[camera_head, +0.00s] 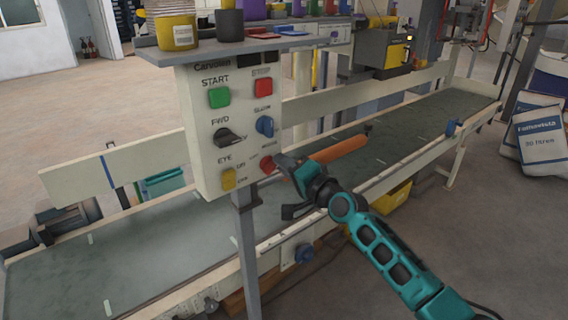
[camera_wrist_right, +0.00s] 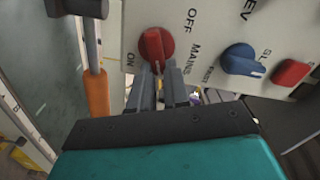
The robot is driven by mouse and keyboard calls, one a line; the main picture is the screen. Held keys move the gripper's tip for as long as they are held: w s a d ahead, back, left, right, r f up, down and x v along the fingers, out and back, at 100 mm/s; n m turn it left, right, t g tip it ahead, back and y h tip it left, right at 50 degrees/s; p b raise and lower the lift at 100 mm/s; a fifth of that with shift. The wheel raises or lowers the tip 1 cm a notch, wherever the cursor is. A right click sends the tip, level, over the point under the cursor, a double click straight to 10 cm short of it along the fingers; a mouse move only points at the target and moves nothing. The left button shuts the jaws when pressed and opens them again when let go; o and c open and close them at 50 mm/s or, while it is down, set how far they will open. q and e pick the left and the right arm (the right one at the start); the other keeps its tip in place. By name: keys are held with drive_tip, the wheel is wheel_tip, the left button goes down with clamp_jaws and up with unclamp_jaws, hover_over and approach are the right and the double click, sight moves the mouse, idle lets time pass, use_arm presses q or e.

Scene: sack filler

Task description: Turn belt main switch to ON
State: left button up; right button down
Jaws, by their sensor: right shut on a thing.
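The belt main switch is a red rotary knob (camera_head: 267,165) at the lower right of the cream control panel (camera_head: 205,125). In the right wrist view the red knob (camera_wrist_right: 153,45) sits between the labels ON and OFF. A pale mark shows on its lower edge, between the fingertips. My right gripper (camera_head: 278,163) reaches the knob from the right. In the wrist view its two grey fingers (camera_wrist_right: 160,72) are closed on the knob's near part. My left gripper is not in view.
An orange-handled bar (camera_head: 340,150) lies just beyond my right gripper. A blue knob (camera_wrist_right: 240,58) and a red button (camera_wrist_right: 290,72) neighbour the switch. The conveyor belt (camera_head: 420,125) runs behind the panel. Cans stand on the shelf (camera_head: 240,46) above. White sacks (camera_head: 540,140) are at right.

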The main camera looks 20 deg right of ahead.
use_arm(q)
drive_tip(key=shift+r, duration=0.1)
use_arm(e)
drive_tip(key=shift+f+m, duration=0.2)
drive_tip(key=shift+m, duration=0.9)
drive_tip(key=shift+f+m, duration=0.2)
drive_tip(key=shift+m, duration=0.9)
drive_tip(key=c, duration=1.1)
unclamp_jaws()
drive_tip(key=shift+d, duration=0.1)
use_arm(q)
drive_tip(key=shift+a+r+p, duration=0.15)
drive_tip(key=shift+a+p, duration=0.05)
drive_tip(key=shift+p, duration=0.25)
use_arm(e)
drive_tip(key=v, duration=1.2)
drive_tip(key=shift+s, duration=0.4)
